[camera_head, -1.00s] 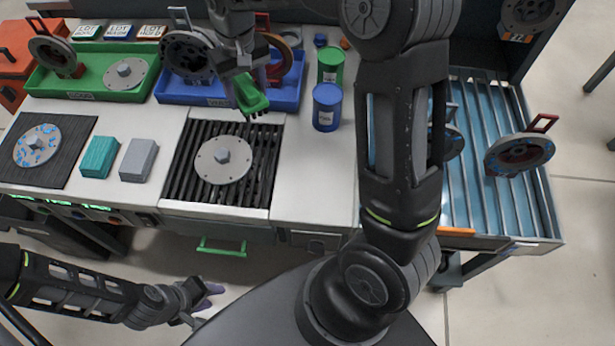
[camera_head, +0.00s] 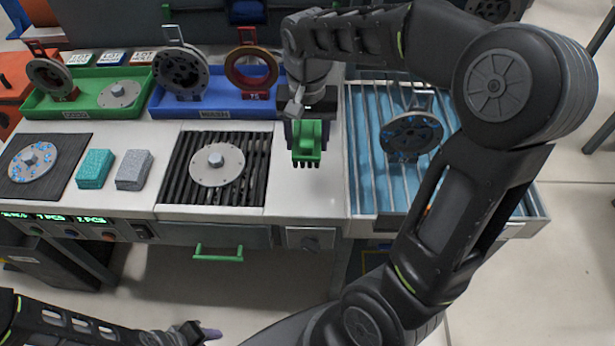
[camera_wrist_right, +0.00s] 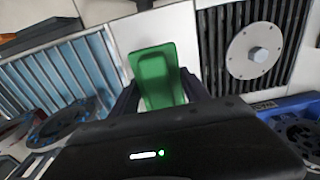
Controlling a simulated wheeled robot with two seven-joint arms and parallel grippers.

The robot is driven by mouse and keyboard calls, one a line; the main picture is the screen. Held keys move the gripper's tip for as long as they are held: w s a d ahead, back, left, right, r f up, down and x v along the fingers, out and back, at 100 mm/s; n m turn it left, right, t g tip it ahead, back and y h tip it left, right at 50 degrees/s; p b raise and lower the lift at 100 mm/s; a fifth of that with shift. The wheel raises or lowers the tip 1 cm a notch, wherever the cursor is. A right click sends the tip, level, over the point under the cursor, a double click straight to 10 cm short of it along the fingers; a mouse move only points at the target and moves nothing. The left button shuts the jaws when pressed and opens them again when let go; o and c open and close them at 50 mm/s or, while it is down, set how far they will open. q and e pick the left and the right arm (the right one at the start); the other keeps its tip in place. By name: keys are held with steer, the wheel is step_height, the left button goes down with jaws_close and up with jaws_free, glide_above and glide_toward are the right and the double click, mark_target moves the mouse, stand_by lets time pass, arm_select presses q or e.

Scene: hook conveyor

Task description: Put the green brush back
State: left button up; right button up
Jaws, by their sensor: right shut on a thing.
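The green brush (camera_head: 307,146) is held in my right gripper (camera_head: 306,130), bristles downward, above the white worktop to the right of the black grate. In the right wrist view the brush (camera_wrist_right: 158,78) shows as a green block between the two dark fingers. My right gripper is shut on it. It hides the part of the worktop where green and blue cans stood in the earlier head view. My left gripper (camera_head: 201,333) is low at the bottom left, away from the bench; its jaw state is unclear.
A metal disc (camera_head: 217,165) lies on the black grate (camera_head: 180,183). A green tray (camera_head: 60,106) and blue tray (camera_head: 190,104) with flanged parts stand behind. Teal (camera_head: 95,169) and grey (camera_head: 133,170) blocks lie left. A slatted blue rack (camera_head: 365,165) holding a blue-spotted flange (camera_head: 411,134) is on the right.

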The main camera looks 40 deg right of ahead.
steer(key=shift+f, duration=3.15)
steer(key=shift+f, duration=1.9)
steer(key=shift+f, duration=0.1)
steer(key=o, duration=1.2)
step_height(320, 180, up, 12)
steer(key=shift+r, duration=0.15)
